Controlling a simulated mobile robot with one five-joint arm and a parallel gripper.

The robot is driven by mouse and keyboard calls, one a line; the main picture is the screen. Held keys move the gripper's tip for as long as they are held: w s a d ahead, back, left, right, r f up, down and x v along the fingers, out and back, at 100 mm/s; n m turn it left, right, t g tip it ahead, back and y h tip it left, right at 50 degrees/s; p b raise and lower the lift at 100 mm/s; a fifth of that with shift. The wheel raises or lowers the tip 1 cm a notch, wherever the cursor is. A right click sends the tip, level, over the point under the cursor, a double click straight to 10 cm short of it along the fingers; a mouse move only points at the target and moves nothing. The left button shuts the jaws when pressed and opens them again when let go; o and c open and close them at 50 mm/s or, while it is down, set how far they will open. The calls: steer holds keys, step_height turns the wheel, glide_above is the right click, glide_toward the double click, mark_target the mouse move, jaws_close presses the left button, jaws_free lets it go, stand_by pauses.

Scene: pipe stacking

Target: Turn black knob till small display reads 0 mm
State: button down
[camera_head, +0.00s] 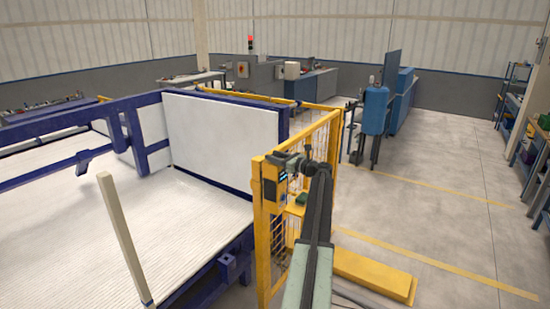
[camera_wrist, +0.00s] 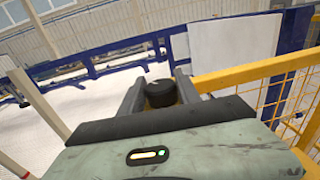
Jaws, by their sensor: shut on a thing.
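The black knob (camera_wrist: 161,93) shows in the wrist view between the two fingers of my gripper (camera_wrist: 158,88), which is shut on it.
A yellow mesh fence (camera_head: 325,150) stands around the box. To the left is a blue-framed machine with a white ribbed bed (camera_head: 70,220) and an upright white panel (camera_head: 222,132). A pale post (camera_head: 125,240) stands in front. Open grey floor (camera_head: 440,200) lies to the right.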

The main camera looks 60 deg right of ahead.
stand_by(0.3)
steer(key=c, duration=0.9)
jaws_free()
steer(key=shift+o, duration=0.2)
steer(key=s, duration=0.7)
steer(key=shift+s+a, duration=0.35)
steer(key=shift+s, duration=0.05)
